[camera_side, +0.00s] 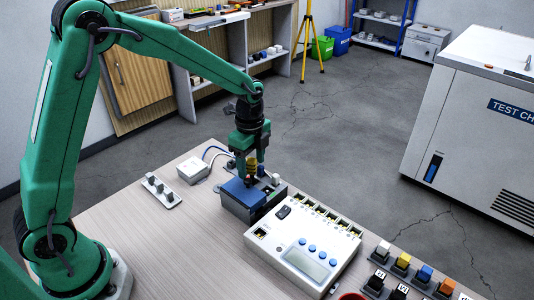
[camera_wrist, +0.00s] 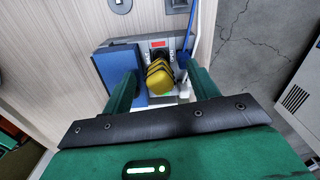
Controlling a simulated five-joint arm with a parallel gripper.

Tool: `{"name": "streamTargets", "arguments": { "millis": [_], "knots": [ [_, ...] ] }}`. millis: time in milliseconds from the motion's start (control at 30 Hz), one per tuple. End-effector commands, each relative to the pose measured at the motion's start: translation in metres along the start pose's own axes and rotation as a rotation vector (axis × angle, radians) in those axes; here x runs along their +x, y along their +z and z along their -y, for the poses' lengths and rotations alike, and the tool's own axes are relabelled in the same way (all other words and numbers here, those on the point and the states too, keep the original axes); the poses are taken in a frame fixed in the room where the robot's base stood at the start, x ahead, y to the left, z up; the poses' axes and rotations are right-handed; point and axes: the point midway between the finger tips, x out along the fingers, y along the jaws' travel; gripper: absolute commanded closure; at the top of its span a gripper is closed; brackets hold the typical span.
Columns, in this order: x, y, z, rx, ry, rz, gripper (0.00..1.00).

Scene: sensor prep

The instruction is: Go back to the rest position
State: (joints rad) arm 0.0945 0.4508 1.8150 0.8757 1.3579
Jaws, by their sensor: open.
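My gripper (camera_side: 247,168) is low over a dark grey box (camera_side: 265,209) with a blue lid or panel (camera_side: 242,192) on the table. In the wrist view, the two green fingers of my gripper (camera_wrist: 158,90) are open and spread apart. In the side view the yellow piece (camera_side: 252,165) shows partly behind a finger. Whether it is seated in the box is hidden.
A white device (camera_side: 305,250) with a screen and blue buttons stands right of the box. Several coloured pieces (camera_side: 424,273) sit in dark holders at the table's right. A red round thing shows at the front edge.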

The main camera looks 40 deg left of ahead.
Motion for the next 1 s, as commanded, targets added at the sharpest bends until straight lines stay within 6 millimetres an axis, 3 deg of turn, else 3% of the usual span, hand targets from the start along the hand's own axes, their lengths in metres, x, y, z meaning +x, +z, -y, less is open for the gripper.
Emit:
{"name": "streamTargets", "arguments": {
  "millis": [500,833,1000],
  "knots": [
    [-0.0014,-0.0033,0.0027,-0.367,-0.01,-0.004,0.41],
    [-0.0008,-0.0027,0.0017,-0.405,-0.006,-0.003,0.41],
    [-0.0002,-0.0013,0.0007,-0.405,-0.003,-0.001,0.76]
  ]
}}
